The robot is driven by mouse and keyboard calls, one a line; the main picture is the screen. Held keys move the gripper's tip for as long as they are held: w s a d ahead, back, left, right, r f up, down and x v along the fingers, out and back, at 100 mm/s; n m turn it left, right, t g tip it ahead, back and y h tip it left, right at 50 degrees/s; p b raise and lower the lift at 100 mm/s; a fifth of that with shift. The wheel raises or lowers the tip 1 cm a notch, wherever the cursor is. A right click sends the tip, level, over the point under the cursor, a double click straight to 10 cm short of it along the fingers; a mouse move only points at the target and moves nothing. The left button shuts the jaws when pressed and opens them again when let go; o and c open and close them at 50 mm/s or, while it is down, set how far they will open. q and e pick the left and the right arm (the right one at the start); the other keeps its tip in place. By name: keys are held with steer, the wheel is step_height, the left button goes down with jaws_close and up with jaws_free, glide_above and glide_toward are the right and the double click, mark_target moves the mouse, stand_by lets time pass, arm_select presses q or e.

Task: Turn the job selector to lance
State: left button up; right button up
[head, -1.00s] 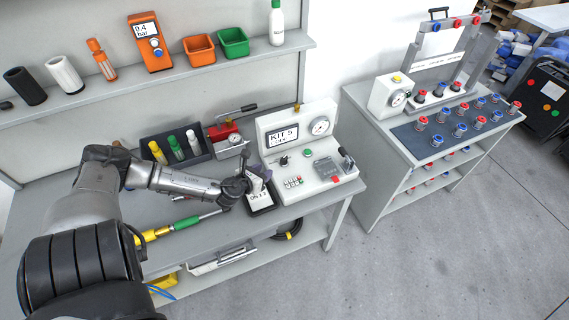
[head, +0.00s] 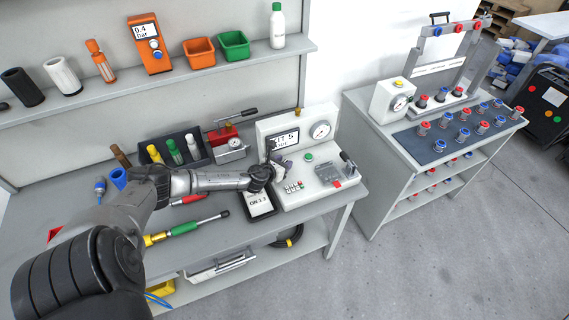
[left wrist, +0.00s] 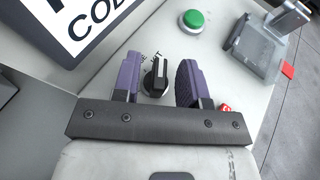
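The job selector is a black knob (left wrist: 156,78) with a light pointer mark, on the sloped face of the white test console (head: 326,181). In the left wrist view its pointer is near upright, and small labels stand above it, too small to read surely. My left gripper (left wrist: 158,76) is open, with one purple-padded finger on each side of the knob and a gap to both. In the head view the gripper (head: 280,163) is over the console's left part and hides the knob. My right gripper is not in view.
A green button (left wrist: 193,20) sits right of the knob, and a small red part (left wrist: 225,107) lies close to the right finger. The console's display (head: 284,139) stands behind. A tablet (head: 259,205) lies left of the console.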

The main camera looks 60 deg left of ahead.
arm_select(q)
steer(key=shift+w+a+f, duration=0.15)
steer(key=shift+w+f, duration=0.05)
steer(key=shift+w, duration=0.2)
jaws_close()
